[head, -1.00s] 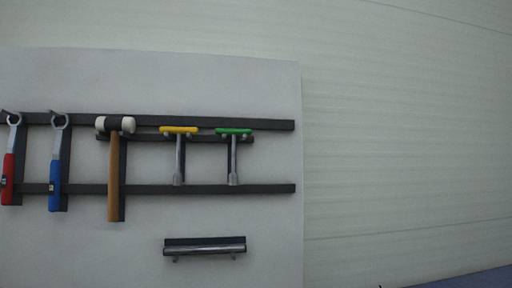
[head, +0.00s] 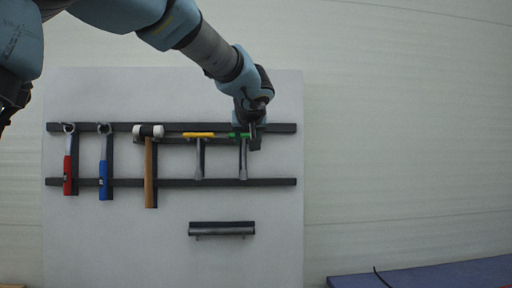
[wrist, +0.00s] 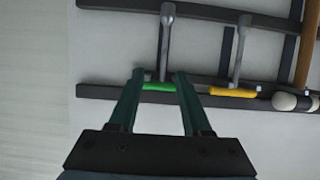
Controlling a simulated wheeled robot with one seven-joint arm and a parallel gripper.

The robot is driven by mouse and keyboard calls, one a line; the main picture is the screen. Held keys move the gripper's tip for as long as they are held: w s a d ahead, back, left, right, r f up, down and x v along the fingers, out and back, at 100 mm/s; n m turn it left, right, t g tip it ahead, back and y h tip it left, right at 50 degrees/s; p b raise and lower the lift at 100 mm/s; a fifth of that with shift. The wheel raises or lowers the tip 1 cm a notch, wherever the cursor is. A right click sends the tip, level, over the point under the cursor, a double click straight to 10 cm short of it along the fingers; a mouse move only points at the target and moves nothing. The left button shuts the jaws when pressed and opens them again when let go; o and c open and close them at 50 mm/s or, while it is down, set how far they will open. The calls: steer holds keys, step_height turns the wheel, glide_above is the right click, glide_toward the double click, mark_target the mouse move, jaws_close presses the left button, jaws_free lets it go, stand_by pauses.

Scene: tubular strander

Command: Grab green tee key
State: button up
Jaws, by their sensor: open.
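The green tee key (head: 238,135) hangs on the wall rack, with its grey shaft (head: 243,160) pointing down. My gripper (head: 253,132) is at its right end in the head view and covers part of the green handle. In the wrist view the picture is upside down, and the green handle (wrist: 158,87) shows between the two fingertips of my gripper (wrist: 160,76). The fingers are open and apart. Whether they touch the handle I cannot tell.
A yellow tee key (head: 199,135) hangs beside the green one. A mallet (head: 149,170), a blue wrench (head: 105,170) and a red wrench (head: 69,170) hang further left. A dark bar (head: 221,229) is mounted below. The wall at right is clear.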

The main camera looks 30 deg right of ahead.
mark_target(244, 151)
steer(key=p+x, duration=0.1)
steer(key=x, duration=0.2)
steer(key=p+x, duration=0.2)
steer(key=x, duration=0.1)
steer(key=p+x, duration=0.2)
steer(key=x, duration=0.1)
steer(key=shift+w+a+r, duration=0.15)
steer(key=shift+a+r, duration=0.05)
steer(key=shift+a, duration=0.1)
steer(key=shift+w+d+f, duration=0.15)
steer(key=shift+w+f, duration=0.15)
steer(key=shift+w, duration=0.05)
jaws_close()
stand_by(0.8)
